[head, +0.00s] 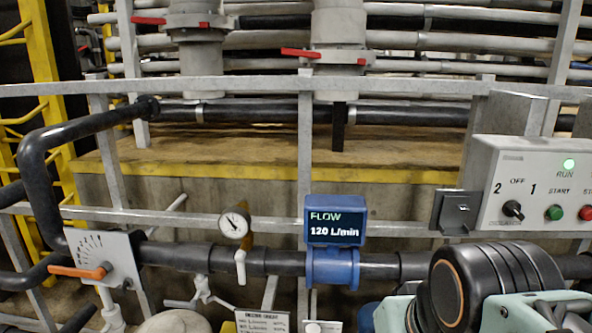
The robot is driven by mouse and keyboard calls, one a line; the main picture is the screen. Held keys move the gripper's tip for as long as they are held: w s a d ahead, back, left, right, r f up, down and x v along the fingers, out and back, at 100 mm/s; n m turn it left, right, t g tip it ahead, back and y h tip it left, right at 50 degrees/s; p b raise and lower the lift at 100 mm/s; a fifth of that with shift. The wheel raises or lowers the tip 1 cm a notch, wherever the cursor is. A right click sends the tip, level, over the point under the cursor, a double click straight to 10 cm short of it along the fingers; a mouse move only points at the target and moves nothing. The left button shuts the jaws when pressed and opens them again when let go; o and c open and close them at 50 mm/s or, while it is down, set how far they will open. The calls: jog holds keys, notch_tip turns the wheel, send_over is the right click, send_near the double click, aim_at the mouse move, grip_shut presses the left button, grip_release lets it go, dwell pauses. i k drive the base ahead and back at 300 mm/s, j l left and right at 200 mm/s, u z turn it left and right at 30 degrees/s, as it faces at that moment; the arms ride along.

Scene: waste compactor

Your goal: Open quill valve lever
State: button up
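No lever carries a readable name, so I cannot tell which is the quill valve lever. An orange lever (78,271) lies nearly level, pointing left, on a white plate with a scale (107,258) at the left. A small white lever (241,266) hangs down from the dark pipe below the gauge. Red levers (149,20) (299,53) sit on grey valves at the top. My arm shows at the lower right as a black joint and pale links. My gripper is not in view, and nothing of mine visibly touches a lever.
A round gauge (235,223) and a blue flow meter (336,222) reading 120 L/min sit on the dark pipe (180,255). A control box (535,185) with a selector and buttons is at the right. Grey rails (400,87) cross in front of the concrete ledge.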

aim_at(192, 305)
jog(key=u, duration=1.25)
jog(key=i+l, duration=0.3)
jog(key=i+l+z, duration=0.1)
jog(key=i, duration=0.2)
jog(key=k+j, duration=0.1)
jog(key=l+u, duration=0.2)
jog(key=l, duration=0.15)
